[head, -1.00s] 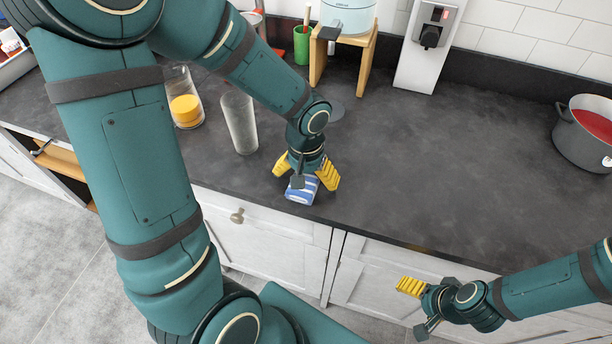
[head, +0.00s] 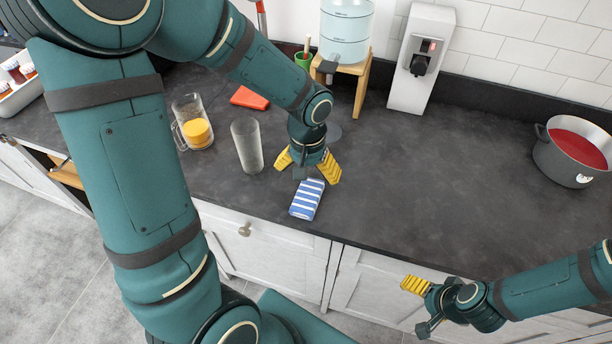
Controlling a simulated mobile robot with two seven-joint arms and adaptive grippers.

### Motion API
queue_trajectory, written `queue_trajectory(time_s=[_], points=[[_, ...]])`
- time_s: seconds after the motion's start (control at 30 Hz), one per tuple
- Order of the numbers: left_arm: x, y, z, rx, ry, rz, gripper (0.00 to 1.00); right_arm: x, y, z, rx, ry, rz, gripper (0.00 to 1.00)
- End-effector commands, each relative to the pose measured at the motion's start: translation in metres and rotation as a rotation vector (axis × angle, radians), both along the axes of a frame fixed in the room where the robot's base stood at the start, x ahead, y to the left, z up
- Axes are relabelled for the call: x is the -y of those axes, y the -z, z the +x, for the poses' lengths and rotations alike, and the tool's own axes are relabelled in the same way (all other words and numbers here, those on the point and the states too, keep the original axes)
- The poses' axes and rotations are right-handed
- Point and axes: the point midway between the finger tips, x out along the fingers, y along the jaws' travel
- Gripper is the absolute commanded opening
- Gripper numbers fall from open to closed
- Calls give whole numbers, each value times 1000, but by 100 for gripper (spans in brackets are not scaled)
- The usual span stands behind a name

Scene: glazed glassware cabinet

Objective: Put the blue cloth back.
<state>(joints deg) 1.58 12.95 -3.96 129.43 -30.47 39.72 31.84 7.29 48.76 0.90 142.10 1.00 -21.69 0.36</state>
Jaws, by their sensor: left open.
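The blue cloth (head: 307,199), folded with blue and white stripes, lies on the dark counter (head: 420,190) near its front edge. My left gripper (head: 309,170) is open, its yellow fingers spread just behind the cloth. It does not hold the cloth. I cannot tell whether a finger touches the cloth's far end. My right gripper (head: 420,306) is in front of the counter at the lower right, away from the cloth; only one yellow finger shows clearly.
A frosted glass (head: 247,146) and a jug with orange contents (head: 194,124) stand left of my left gripper. A red cloth (head: 249,98) lies behind them. A water dispenser (head: 346,30) on a wooden stand, a white machine (head: 421,60) and a pot (head: 570,155) stand behind. The counter's middle right is clear.

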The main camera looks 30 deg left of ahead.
Motion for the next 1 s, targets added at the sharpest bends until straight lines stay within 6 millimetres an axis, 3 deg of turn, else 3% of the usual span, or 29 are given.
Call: queue_trajectory(time_s=[0.1, 0.3, 1.0], points=[[-1, -18, 3, 0, -1, 0, 94, 1, -16, 0, 0, 1, 2, 81], [-2, -28, 6, 0, -1, 0, 94, 1, -25, -1, 0, -1, 5, 81], [-2, -28, 6, -1, 0, 0, 94, 1, -25, -1, 0, -1, 5, 81]])
